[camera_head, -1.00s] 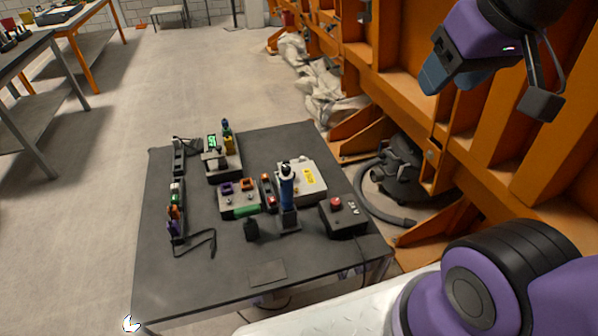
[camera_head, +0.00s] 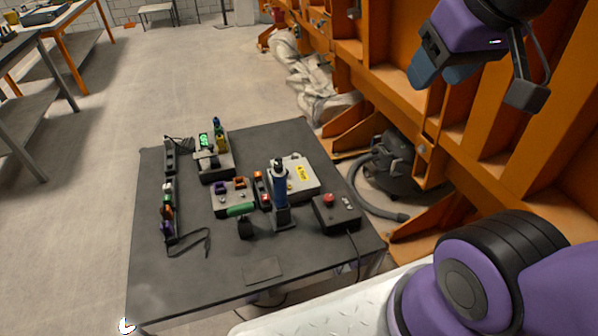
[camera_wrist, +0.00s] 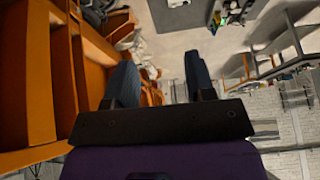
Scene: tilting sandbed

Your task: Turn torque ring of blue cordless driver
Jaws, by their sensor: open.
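The blue cordless driver (camera_head: 280,188) stands upright on the dark table, right of the table's middle, with a dark top and a dark base. Its torque ring is too small to make out. My gripper (camera_head: 437,76) is high at the upper right of the head view, in front of the orange frame and well away from the driver. In the wrist view my gripper (camera_wrist: 158,82) has its two blue-grey fingers apart with nothing between them. The driver cannot be made out in the wrist view.
The dark table (camera_head: 190,270) also holds a grey box with a yellow label (camera_head: 303,186), a box with a red button (camera_head: 337,211), a green-handled tool (camera_head: 240,210) and a rack of small items (camera_head: 168,212). The orange frame (camera_head: 395,90) stands right. The table's front left is clear.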

